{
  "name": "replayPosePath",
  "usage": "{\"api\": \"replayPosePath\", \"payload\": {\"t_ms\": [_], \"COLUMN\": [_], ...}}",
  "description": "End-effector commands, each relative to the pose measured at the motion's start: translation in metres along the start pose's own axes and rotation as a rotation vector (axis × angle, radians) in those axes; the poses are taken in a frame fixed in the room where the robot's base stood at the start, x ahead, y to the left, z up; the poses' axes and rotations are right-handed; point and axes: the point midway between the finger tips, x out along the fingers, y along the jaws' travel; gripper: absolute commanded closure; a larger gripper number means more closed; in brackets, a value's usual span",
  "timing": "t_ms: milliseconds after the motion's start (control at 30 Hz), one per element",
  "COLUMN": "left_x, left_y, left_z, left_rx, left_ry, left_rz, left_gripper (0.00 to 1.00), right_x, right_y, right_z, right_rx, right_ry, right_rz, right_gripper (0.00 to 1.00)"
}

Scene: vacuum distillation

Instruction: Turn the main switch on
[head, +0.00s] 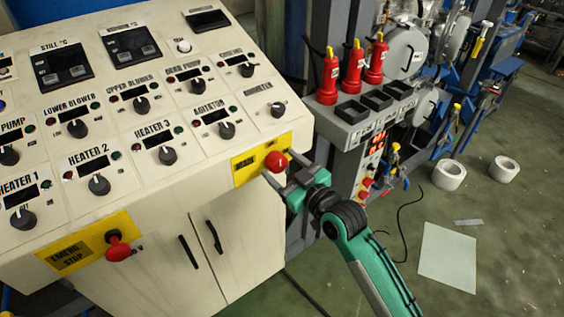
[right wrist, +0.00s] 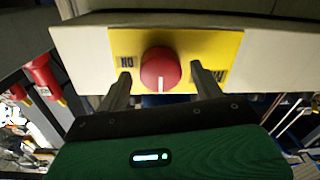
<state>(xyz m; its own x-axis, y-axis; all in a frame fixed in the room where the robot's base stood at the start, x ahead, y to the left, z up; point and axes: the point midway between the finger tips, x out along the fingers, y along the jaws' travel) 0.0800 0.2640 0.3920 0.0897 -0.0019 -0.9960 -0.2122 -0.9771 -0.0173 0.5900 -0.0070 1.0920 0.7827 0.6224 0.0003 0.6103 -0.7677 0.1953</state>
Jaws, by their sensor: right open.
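The main switch (head: 276,161) is a red round knob on a yellow plate (head: 245,168) at the right front edge of the control console. In the right wrist view the red knob (right wrist: 160,69) shows a white mark at its lower middle, and "ON" is printed on the plate to its left. My right gripper (head: 276,172) is open at the knob, and in the right wrist view its two fingers (right wrist: 160,88) stand one on each side of the knob with gaps. I cannot tell how deep the fingertips reach. My left gripper is not in view.
The console (head: 150,200) carries several black knobs and displays. A red emergency stop button (head: 118,248) sits on another yellow plate at the left. Red bottles (head: 353,66) stand on a grey rack to the right. White rolls (head: 448,174) and a sheet (head: 448,257) lie on the floor.

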Motion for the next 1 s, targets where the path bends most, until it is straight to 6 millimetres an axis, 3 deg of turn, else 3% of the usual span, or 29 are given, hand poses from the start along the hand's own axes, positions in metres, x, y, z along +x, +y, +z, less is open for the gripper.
{"api": "replayPosePath", "payload": {"t_ms": [367,600,1000], "left_x": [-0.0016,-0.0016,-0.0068], "left_y": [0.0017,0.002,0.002], "left_z": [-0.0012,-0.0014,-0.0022], "left_rx": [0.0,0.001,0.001], "left_ry": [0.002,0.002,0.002], "left_rz": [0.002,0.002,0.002], "left_gripper": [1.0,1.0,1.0], "right_x": [0.0069,0.0067,0.0068], "right_y": [-0.0005,-0.0004,0.0], "right_z": [0.0005,0.0004,-0.0005], "right_rx": [0.0,0.0,0.064], "right_ry": [-0.001,-0.001,0.001], "right_rz": [-0.001,-0.001,0.001], "right_gripper": [0.33,0.76,0.77]}}
